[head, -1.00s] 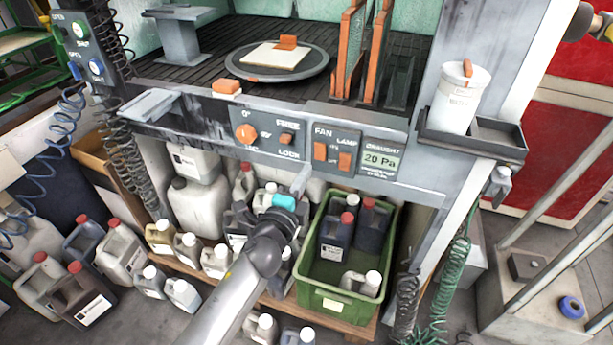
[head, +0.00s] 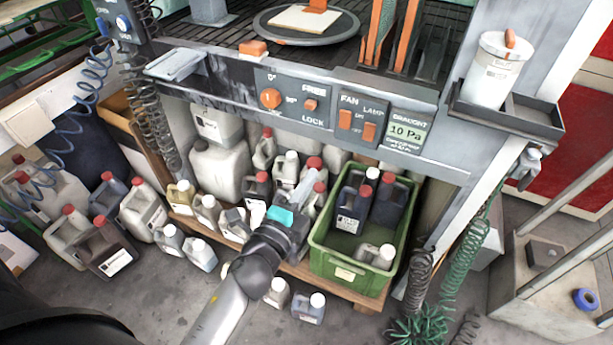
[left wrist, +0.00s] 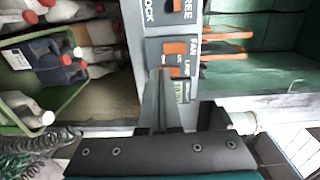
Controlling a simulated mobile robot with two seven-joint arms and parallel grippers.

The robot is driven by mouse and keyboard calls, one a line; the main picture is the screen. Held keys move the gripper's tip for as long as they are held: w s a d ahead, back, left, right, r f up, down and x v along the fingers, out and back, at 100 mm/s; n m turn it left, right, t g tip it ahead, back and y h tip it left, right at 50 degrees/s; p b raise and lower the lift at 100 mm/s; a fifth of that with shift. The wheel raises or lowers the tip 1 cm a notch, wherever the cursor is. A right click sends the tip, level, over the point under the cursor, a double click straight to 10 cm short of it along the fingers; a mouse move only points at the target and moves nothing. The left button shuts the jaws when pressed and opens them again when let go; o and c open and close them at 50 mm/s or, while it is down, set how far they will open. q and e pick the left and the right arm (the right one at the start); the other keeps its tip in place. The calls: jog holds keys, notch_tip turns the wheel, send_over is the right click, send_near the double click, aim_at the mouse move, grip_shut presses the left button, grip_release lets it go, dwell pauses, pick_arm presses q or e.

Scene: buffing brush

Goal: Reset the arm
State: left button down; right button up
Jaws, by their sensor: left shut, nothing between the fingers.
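My left gripper (head: 306,187) is in the middle of the head view, at the end of my grey arm coming up from the bottom. Its fingers are shut with nothing between them. It is below the grey control panel (head: 330,103) and in front of the bottles under the cabinet, left of the green crate. In the left wrist view the shut fingers (left wrist: 163,75) point toward the panel with its orange switches (left wrist: 175,48). A gap between fingertips and panel is hard to judge there. My right gripper is not in view.
A green crate (head: 345,272) holding bottles stands on a low wooden shelf. Several jugs (head: 100,248) stand on the floor at left. A white canister (head: 490,72) sits in a side tray at right. Coiled hoses (head: 465,245) hang at both sides. The panel display (head: 407,132) reads 10 Pa.

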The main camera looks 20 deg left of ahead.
pick_arm(q)
jog(key=shift+f, duration=0.4)
